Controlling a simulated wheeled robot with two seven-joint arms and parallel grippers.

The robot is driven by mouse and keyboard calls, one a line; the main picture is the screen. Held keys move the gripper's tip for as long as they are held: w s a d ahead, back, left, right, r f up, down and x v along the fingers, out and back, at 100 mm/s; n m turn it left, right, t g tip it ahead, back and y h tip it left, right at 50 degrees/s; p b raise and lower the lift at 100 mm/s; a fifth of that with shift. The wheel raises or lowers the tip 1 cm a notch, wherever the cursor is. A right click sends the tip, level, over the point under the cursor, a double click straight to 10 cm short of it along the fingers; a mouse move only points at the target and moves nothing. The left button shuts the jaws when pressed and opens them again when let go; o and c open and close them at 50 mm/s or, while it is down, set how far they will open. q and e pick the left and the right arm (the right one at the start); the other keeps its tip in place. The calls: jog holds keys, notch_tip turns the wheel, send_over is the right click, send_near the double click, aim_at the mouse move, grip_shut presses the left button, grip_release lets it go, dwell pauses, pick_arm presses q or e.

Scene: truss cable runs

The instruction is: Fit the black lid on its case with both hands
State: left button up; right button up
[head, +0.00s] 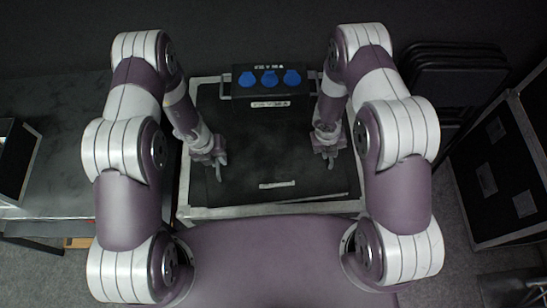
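The black lid (265,150) is a dark flat panel with a small white label near its front edge. It lies over the case (270,209), whose pale metal edge shows along the front and left. The lid's front edge looks slightly tilted against the case's front edge; whether it is seated I cannot tell. My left gripper (218,170) is over the lid's left part, pointing down. My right gripper (330,160) is over its right part. Neither visibly grips the lid, and the finger gaps are too small to judge.
A black box with several blue round sockets (269,78) stands at the back edge of the case. A dark table (70,150) with an open black case (17,160) is at the left. Folded black chairs (455,75) and a large flight case (500,170) are at the right.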

pick_arm(q)
grip_shut()
pick_arm(e)
grip_shut()
dwell(0.8)
jog(key=shift+r, duration=0.1)
